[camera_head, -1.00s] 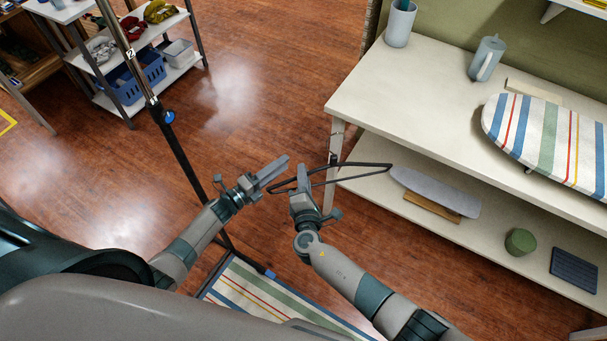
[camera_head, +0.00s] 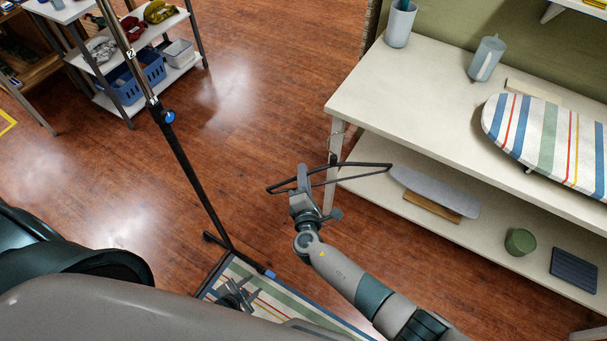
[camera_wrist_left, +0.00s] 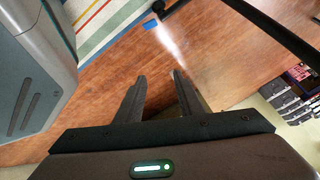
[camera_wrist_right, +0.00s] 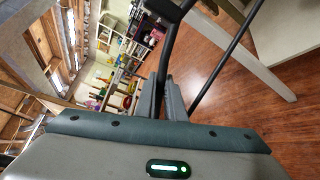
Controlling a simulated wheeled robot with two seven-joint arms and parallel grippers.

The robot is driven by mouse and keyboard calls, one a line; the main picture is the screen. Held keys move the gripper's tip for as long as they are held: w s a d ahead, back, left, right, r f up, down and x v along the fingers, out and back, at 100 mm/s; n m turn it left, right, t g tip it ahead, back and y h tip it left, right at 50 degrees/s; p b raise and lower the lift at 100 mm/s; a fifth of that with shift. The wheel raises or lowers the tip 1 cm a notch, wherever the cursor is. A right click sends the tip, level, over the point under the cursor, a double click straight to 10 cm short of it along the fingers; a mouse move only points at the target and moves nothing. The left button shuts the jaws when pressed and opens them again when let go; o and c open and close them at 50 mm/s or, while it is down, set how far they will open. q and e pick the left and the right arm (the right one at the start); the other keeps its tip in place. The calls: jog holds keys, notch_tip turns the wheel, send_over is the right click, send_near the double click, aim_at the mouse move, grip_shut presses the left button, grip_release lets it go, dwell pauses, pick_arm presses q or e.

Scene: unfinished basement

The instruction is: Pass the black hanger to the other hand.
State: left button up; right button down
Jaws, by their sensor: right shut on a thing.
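The black hanger (camera_head: 350,165) is a thin triangular frame held in the air in front of the white workbench in the head view. My right gripper (camera_head: 303,178) is shut on the hanger near its left end. The hanger's dark bars also show in the right wrist view (camera_wrist_right: 217,68), passing between and beyond my right fingers (camera_wrist_right: 168,98). My left gripper (camera_head: 236,296) is low near the striped mat, well apart from the hanger. In the left wrist view its two fingers (camera_wrist_left: 160,95) are spread, with nothing between them.
The white workbench (camera_head: 400,92) with a lower shelf stands at the right, close to the hanger. A black upright pole (camera_head: 185,160) rises left of centre. A striped mat (camera_head: 300,312) lies below my right arm. Open wooden floor is at the left.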

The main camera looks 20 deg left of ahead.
pick_arm(q)
jog(key=s+d+f+n+g, duration=0.1)
jog(key=s+f+n+g, duration=0.1)
jog(key=s, duration=0.9)
jog(key=s+d+f+n+g+y, duration=0.1)
jog(key=s+d+f+n+g, duration=0.1)
jog(key=s, duration=1)
notch_tip(320, 180, down, 2)
jog(key=n+g, duration=0.1)
jog(key=g, duration=0.1)
jog(key=shift+s+f+g, duration=0.2)
jog(key=shift+s+g, duration=0.05)
jog(key=shift+g, duration=0.15)
